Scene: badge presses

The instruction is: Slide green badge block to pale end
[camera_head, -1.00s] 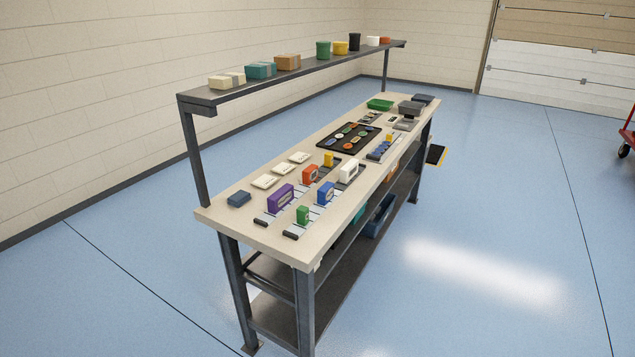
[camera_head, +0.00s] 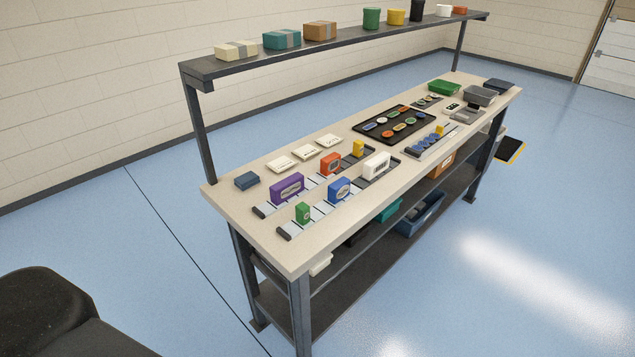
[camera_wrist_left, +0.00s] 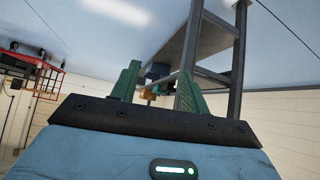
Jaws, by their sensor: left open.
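The small green badge block (camera_head: 303,212) stands upright on the front rail (camera_head: 322,211) of the bench, close to the rail's near-left end. That end has pale strips and a dark end cap (camera_head: 284,232); the far part of the rail looks dark grey. A blue block (camera_head: 339,189) and a white block (camera_head: 377,164) stand farther along the same rail. My left gripper (camera_wrist_left: 158,88) shows in the left wrist view with its green fingers apart and nothing between them. It is away from the block. My right gripper is not in view.
A rear rail holds purple (camera_head: 287,189), orange (camera_head: 330,163) and yellow (camera_head: 358,148) blocks. A dark blue box (camera_head: 246,181) and white tiles lie behind. A black tray (camera_head: 418,128) with badges lies farther right. An overhead shelf (camera_head: 340,40) spans the back. The bench's front-left corner is clear.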

